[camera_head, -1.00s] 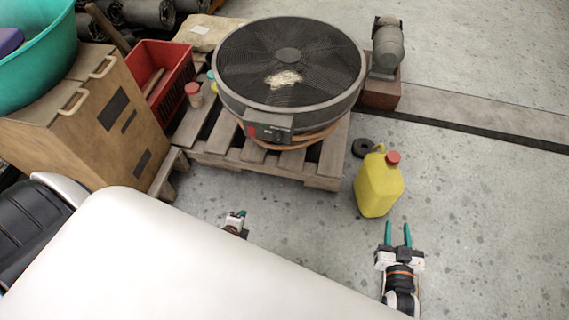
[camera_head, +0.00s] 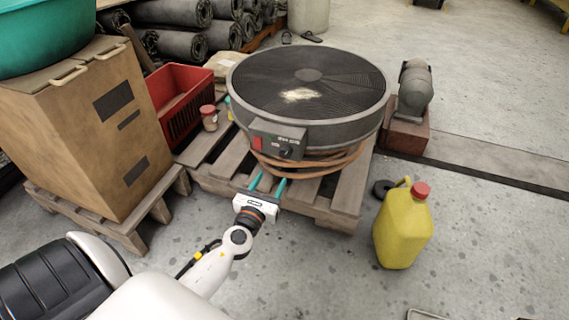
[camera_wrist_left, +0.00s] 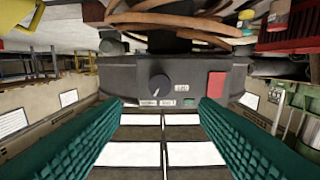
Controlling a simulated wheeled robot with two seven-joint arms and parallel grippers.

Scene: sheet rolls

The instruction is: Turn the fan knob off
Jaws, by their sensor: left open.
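The large round black fan (camera_head: 335,110) lies flat on a wooden pallet (camera_head: 215,180), with a grey control box (camera_head: 272,137) on its near side. The box carries a red switch (camera_head: 258,142) and a dark round knob (camera_head: 287,153). In the left wrist view, which looks upside down, the knob (camera_wrist_left: 160,86) is near the middle and the red switch (camera_wrist_left: 216,84) to its right. The knob's setting is too small to read surely. My left gripper (camera_head: 271,178) is open and empty just in front of and below the box, apart from the knob. My right gripper is out of view.
A yellow canister (camera_head: 402,228) with a red cap stands on the floor to the right. A red crate (camera_head: 182,102), a small red-capped jar (camera_head: 208,118) and a tall wooden box (camera_head: 85,135) are left of the fan. A motor (camera_head: 413,90) stands behind right.

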